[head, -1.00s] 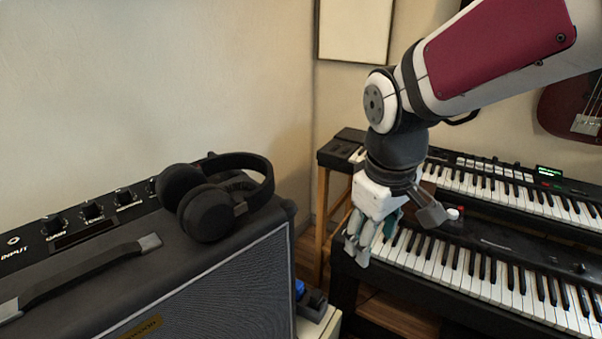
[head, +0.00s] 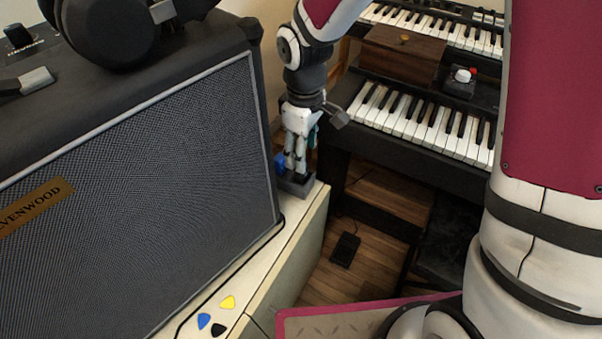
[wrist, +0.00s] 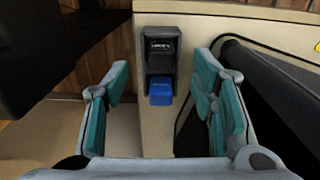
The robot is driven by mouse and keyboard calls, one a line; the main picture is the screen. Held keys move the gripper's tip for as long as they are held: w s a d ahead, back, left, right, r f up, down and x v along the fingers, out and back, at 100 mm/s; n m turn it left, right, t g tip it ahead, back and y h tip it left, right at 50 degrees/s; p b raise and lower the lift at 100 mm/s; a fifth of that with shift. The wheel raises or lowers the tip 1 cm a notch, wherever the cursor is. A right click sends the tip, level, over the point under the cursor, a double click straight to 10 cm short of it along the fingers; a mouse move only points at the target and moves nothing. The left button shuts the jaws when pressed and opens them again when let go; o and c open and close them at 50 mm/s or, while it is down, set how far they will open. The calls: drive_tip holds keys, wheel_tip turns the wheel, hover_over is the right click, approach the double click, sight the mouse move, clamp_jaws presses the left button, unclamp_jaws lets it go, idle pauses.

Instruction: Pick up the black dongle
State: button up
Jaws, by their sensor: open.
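The black dongle (wrist: 161,53) shows in the wrist view as a dark block with pale lettering. It sits in the far part of a small dark holder (wrist: 147,72), with a blue block (wrist: 160,91) on its near side. My gripper (wrist: 161,73) is open and empty, with teal-padded fingers apart on the left and right of the holder. In the head view my gripper (head: 294,168) points down over the holder (head: 299,187), close to it. The blue block (head: 280,163) shows beside the fingers; I cannot make out the black dongle there.
The holder stands at the far end of a cream cabinet top (head: 262,268), right beside a large amplifier (head: 150,170) with headphones (head: 120,25) on it. Guitar picks (head: 217,318) lie at the near end. Keyboards (head: 420,125) stand at the back right.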

drive_tip(key=shift+a+f+b, duration=0.15)
drive_tip(key=shift+f+b, duration=0.5)
drive_tip(key=shift+f, duration=1.05)
drive_tip(key=shift+a+f+b, duration=0.1)
drive_tip(key=shift+f+b, duration=0.5)
drive_tip(key=shift+f, duration=1.05)
drive_tip(key=c, duration=1.2)
